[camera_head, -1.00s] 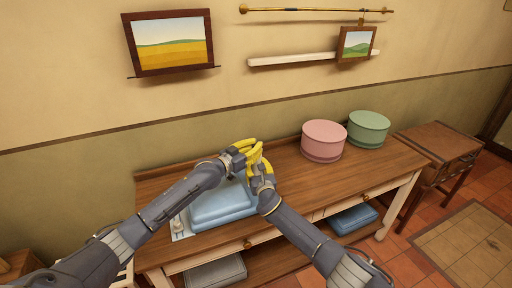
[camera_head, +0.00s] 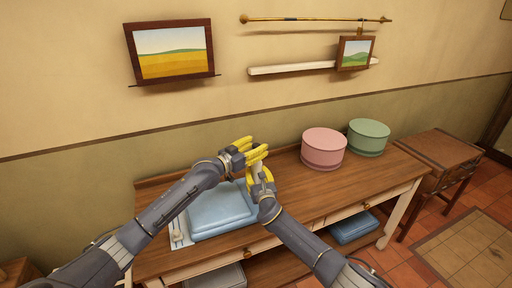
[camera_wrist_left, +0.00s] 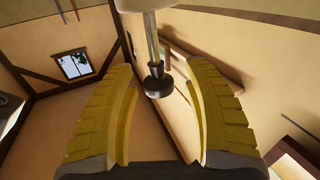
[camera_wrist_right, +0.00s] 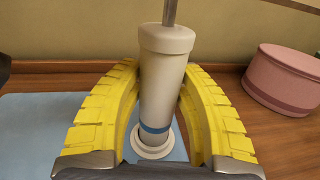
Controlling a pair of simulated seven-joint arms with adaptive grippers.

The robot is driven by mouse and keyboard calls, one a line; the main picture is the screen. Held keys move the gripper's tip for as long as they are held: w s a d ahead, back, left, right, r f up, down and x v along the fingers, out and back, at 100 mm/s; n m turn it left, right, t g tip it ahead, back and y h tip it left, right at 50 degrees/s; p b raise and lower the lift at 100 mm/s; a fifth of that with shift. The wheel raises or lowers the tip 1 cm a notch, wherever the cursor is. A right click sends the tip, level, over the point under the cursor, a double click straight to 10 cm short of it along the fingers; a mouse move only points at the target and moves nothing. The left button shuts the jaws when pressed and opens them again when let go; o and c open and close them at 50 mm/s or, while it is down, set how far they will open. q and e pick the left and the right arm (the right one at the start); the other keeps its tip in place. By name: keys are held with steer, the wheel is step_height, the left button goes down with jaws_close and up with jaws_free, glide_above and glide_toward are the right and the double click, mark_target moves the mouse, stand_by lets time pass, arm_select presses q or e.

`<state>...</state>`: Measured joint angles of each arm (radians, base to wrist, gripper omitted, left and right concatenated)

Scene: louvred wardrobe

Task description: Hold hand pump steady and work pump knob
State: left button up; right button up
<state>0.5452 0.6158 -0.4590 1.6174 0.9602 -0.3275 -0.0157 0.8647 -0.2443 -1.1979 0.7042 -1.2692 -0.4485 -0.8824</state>
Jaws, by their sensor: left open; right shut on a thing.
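The hand pump (camera_wrist_right: 167,85) is a cream cylinder with a blue band and a wider foot. My right gripper (camera_wrist_right: 160,75) is shut around its body, which stands roughly upright. A thin metal rod (camera_wrist_left: 151,40) comes out of the pump top and ends in the dark pump knob (camera_wrist_left: 157,85). My left gripper (camera_wrist_left: 165,75) is open, with the knob between its spread fingers and a gap on both sides. In the head view the yellow fingers of my left gripper (camera_head: 262,149) are just above those of my right gripper (camera_head: 260,177), and they mostly hide the pump.
A pink round box (camera_head: 323,148) and a green round box (camera_head: 368,137) stand to the right. Clear tabletop lies between the pump and the pink box.

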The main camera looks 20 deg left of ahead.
arm_select(q)
steer(key=shift+s, duration=0.1)
steer(key=v, duration=1.2)
steer(key=shift+o, duration=0.3)
steer(key=shift+a, duration=0.1)
